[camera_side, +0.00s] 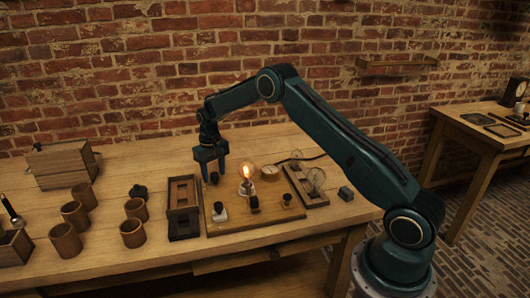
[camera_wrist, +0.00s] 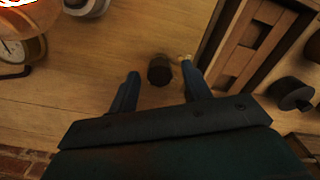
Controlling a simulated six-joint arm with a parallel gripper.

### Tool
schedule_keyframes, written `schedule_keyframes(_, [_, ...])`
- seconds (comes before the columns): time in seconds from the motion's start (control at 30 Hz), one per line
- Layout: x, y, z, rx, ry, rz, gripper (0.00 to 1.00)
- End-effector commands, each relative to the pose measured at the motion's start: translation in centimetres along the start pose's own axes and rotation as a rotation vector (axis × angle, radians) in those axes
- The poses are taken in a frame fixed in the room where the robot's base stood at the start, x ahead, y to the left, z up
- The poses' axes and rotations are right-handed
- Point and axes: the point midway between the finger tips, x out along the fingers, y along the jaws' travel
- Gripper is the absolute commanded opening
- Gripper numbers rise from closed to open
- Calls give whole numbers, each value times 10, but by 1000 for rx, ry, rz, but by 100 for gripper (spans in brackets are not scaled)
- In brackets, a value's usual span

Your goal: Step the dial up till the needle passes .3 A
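My gripper (camera_side: 210,172) is open over the back left of the wooden board. A black round knob (camera_wrist: 159,70), which looks like the dial, lies between its spread fingers (camera_wrist: 160,72) in the wrist view, with a gap on both sides. The knob also shows between the fingertips in the side view (camera_side: 214,178). A round meter (camera_side: 270,172) stands at the back right of the board. Part of a dial face (camera_wrist: 22,50) shows at the left edge of the wrist view; its needle and scale are too small to read.
A lit bulb (camera_side: 246,174) stands right of my gripper, near the meter. A dark-framed wooden tray (camera_side: 183,208) lies left of the board (camera_side: 240,222). Several brown jars stand further left. A tray with clear bulbs (camera_side: 307,187) lies on the right.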

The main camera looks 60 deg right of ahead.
Motion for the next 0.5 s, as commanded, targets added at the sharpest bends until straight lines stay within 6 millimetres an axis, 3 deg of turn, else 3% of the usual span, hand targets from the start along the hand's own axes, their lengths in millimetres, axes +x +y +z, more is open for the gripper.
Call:
schedule_keyframes(0.27, [-5,0,0,0,0,0,49])
schedule_keyframes(0.5, [-30,0,0,0,2,0,49])
